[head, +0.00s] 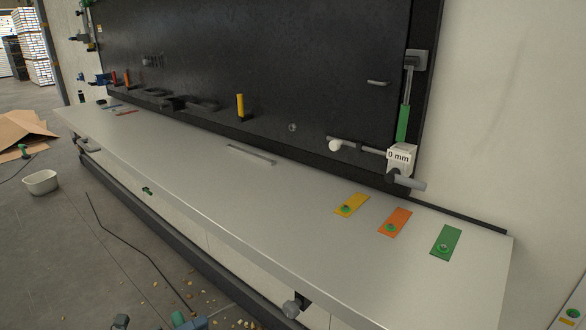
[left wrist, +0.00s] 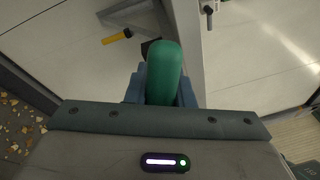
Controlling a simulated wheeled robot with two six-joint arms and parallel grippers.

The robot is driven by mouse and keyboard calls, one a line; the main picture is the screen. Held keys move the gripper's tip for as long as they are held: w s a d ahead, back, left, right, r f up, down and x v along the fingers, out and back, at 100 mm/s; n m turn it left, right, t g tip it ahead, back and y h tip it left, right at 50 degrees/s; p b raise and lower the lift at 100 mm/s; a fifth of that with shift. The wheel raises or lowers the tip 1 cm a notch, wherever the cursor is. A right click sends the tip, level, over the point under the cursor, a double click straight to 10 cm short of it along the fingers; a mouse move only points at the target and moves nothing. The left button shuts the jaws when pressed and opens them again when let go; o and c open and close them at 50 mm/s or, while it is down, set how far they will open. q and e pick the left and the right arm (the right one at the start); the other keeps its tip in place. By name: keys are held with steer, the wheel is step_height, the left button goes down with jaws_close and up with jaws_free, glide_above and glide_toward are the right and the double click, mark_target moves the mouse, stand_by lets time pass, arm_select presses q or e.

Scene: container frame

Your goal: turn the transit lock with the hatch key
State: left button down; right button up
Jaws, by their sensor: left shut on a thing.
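My left gripper (left wrist: 162,92) shows in the left wrist view with its blue fingers shut on a green rounded handle (left wrist: 163,70), which looks like the hatch key's. The far end of what I hold is hidden. In the head view my left gripper (head: 186,322) is only partly visible at the bottom edge, well in front of the bench. A small round fitting (head: 292,127) sits in the dark panel (head: 250,60); I cannot tell whether it is the transit lock. My right gripper is not in view.
The pale bench (head: 190,165) carries yellow (head: 353,202), orange (head: 397,216) and green (head: 448,236) plates at its right. A yellow handle (head: 240,105) stands by the panel. A green-handled rod (head: 403,123) and a "0 mm" block (head: 400,157) are at the panel's right.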

arm_select(q)
steer(key=shift+r+n+p, duration=0.1)
steer(key=shift+n+p, duration=0.6)
steer(key=shift+p, duration=0.3)
steer(key=shift+n+t+p, duration=0.3)
steer(key=shift+n+p, duration=0.7)
steer(key=shift+p, duration=0.45)
steer(key=shift+f+m+b, duration=0.3)
steer(key=shift+m+b, duration=0.1)
steer(key=shift+b, duration=0.5)
steer(key=shift+m+b, duration=0.4)
steer(key=shift+b, duration=0.3)
steer(key=shift+r+m, duration=0.2)
steer(key=shift+m, duration=0.1)
